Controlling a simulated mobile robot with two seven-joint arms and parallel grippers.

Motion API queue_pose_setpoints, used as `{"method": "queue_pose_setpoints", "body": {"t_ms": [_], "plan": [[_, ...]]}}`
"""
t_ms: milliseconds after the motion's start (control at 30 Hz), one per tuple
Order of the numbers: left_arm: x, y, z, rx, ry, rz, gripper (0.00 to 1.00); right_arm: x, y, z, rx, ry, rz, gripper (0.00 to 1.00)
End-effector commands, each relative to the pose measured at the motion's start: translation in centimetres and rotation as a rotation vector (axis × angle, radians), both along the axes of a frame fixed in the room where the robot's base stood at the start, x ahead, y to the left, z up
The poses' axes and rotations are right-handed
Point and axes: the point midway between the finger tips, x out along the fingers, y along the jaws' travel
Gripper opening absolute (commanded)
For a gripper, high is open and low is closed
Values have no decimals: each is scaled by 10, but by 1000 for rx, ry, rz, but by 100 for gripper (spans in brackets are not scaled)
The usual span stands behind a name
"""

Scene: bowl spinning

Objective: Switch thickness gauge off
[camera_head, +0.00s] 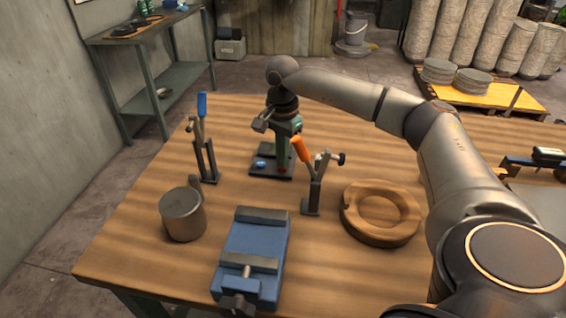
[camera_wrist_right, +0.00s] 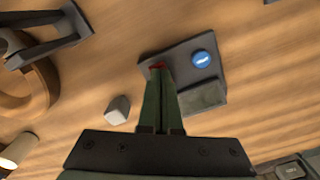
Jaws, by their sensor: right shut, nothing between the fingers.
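The thickness gauge has a dark rectangular base (camera_head: 262,151) on the wooden table, and the base also shows in the right wrist view (camera_wrist_right: 181,58). A round blue button (camera_head: 260,163) sits on it, clear in the right wrist view (camera_wrist_right: 201,59). A red button (camera_wrist_right: 157,66) is beside it, partly hidden by my fingertips; a bit of red also shows in the head view (camera_head: 283,170). My right gripper (camera_wrist_right: 160,78) is shut and empty, its green fingers pointing down at the red button. I cannot tell whether they touch it. My left gripper is not in view.
A clamp stand with an orange handle (camera_head: 300,148) stands close by my right gripper. A blue-handled clamp (camera_head: 202,106), a metal mug (camera_head: 182,214), a blue vise (camera_head: 253,245) and a round wooden piece (camera_head: 366,228) are around.

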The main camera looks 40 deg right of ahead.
Motion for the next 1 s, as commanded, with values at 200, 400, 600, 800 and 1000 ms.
{"method": "queue_pose_setpoints", "body": {"t_ms": [200, 400, 600, 800, 1000], "plan": [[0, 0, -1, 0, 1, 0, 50, -1, 0, -4, -1, 5, 0, 0], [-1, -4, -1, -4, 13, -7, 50, -1, 0, -6, -1, 7, 0, 0], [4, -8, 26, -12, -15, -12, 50, -1, 0, 16, -1, 7, 0, 0], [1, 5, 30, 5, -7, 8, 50, -1, 0, 33, -1, 5, 0, 0], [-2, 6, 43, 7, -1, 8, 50, -1, 0, 49, -1, 4, 0, 0]]}}
